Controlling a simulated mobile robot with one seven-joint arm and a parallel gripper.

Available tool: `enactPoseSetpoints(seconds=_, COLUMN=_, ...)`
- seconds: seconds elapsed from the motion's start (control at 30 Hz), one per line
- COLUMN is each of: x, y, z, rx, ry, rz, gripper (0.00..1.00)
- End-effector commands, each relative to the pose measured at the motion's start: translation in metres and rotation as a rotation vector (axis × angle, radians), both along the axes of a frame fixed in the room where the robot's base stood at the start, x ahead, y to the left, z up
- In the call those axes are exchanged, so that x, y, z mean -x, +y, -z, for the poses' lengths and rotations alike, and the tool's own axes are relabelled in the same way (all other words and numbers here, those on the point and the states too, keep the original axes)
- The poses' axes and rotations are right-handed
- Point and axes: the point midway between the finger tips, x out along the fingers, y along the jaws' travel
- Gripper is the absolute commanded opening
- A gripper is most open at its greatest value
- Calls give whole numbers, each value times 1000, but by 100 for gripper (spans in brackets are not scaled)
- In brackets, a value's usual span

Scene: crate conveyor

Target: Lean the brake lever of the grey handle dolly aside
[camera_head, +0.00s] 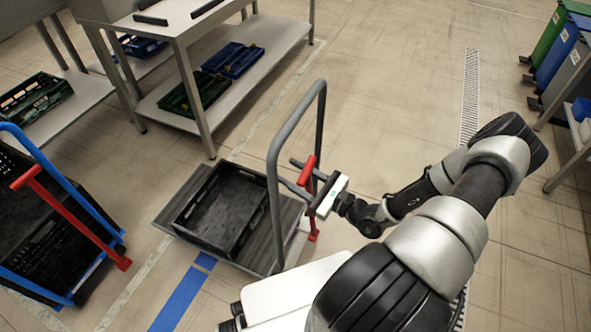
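The grey handle dolly (266,265) stands near the middle of the floor with its tall grey handle (273,185) on its right side. Its red brake lever (307,172) is close beside the handle and rises from a red foot at the deck's right edge. The lever looks close to upright. My gripper (287,171) reaches in from the right at the lever's top. Its two dark fingers are apart, with the red grip seen between them. I cannot tell whether they touch the lever.
A black crate (252,183) sits on the dolly's deck. A blue-handled dolly (60,175) with a red lever (78,222) and a black crate stands at left. A table (240,70) with crates is behind. Bins (553,45) stand at right. The floor behind my arm is clear.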

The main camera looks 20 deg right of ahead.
Motion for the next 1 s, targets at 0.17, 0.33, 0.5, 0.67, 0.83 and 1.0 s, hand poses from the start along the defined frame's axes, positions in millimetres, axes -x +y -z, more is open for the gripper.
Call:
enactPoseSetpoints(seconds=0.17, x=0, y=-1, z=0, rx=1, ry=-1, rz=0, gripper=38)
enactPoseSetpoints(seconds=0.33, x=-1, y=-2, z=-2, rx=1, ry=-2, rz=3, gripper=38)
enactPoseSetpoints(seconds=0.5, x=-2, y=-3, z=-2, rx=1, ry=-4, rz=5, gripper=38)
enactPoseSetpoints(seconds=0.67, x=0, y=-5, z=-3, rx=2, ry=-4, rz=6, gripper=38)
enactPoseSetpoints(seconds=0.83, x=19, y=-18, z=-3, rx=2, ry=-3, rz=8, gripper=38)
enactPoseSetpoints(seconds=1.0, x=52, y=-41, z=-1, rx=3, ry=-3, rz=9, gripper=38)
